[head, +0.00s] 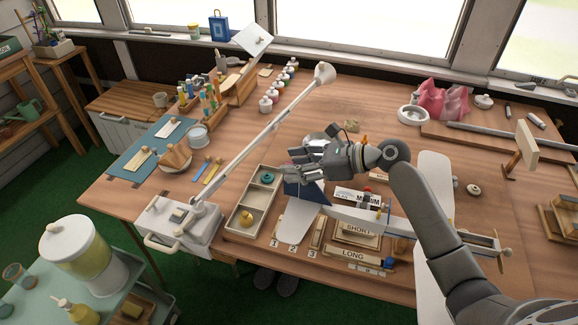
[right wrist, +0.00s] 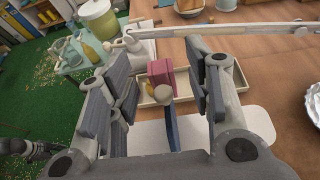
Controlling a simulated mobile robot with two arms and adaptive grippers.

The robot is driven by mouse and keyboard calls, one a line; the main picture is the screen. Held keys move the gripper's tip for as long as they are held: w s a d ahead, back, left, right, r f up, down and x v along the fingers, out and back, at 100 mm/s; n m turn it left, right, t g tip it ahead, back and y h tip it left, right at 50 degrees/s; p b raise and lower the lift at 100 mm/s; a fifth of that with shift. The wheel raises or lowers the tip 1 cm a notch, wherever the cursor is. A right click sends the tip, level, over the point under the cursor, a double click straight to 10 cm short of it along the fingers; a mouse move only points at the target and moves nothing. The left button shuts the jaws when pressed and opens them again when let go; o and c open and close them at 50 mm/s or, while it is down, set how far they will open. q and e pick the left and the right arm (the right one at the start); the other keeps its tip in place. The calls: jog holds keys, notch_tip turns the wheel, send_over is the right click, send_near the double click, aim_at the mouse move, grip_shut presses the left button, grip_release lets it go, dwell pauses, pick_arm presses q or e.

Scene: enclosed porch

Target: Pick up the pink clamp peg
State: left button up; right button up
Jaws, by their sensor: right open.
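The pink clamp peg (right wrist: 160,72) shows in the right wrist view as a dull pink block with a pale round knob (right wrist: 163,93) in front of it. It appears between the spread fingers of my right gripper (right wrist: 162,82), with a visible gap on each side. In the head view my right gripper (head: 292,165) is over the blue tail fin (head: 305,192) of a white model plane, beside the divided tray. I cannot make out the peg in the head view; the gripper seems to hide it.
The divided tray (head: 231,221) holds a teal ring and a yellow piece. A long white lamp arm (head: 262,137) rises just left of my right gripper. Labelled blocks (head: 357,232) lie below the plane. A pink draped object (head: 440,101) stands at the back right.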

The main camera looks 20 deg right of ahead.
jog(key=shift+x, duration=1.05)
jog(key=shift+w+a, duration=0.1)
jog(key=shift+w, duration=0.05)
jog(key=c, duration=0.5)
pick_arm(q)
jog(key=shift+w+r, duration=0.1)
jog(key=shift+r, duration=0.1)
pick_arm(e)
jog(key=c, duration=0.3)
